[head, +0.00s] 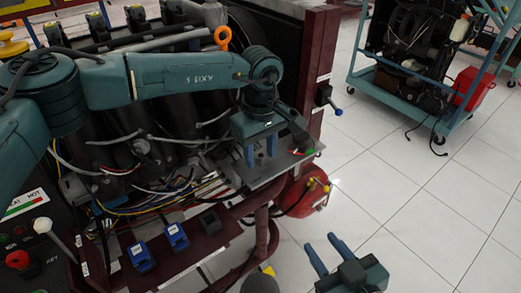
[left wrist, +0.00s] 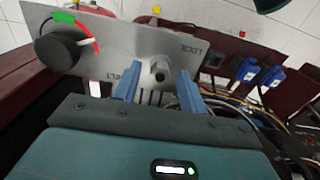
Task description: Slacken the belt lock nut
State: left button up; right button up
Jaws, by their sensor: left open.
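The belt lock nut (left wrist: 160,72) is a grey hex nut with a dark centre, on a metal plate (left wrist: 112,45) whose printed lettering is partly covered. My left gripper (left wrist: 157,85) is open, with one blue finger on each side of the nut. I cannot tell whether the fingers touch it. In the head view my left gripper (head: 261,160) points down at the plate (head: 287,168), and the nut cannot be made out there. My right gripper (head: 321,243) is open and empty above the floor at the bottom right.
A black knob (left wrist: 64,48) with a green-to-red arc sits on the same plate. Blue connectors (head: 176,236), cables and a maroon frame are close by. A red tank (head: 302,196) is below the plate. A teal cart (head: 440,110) stands at the back right; tiled floor between is free.

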pick_arm(q)
grip_shut()
dwell(0.3)
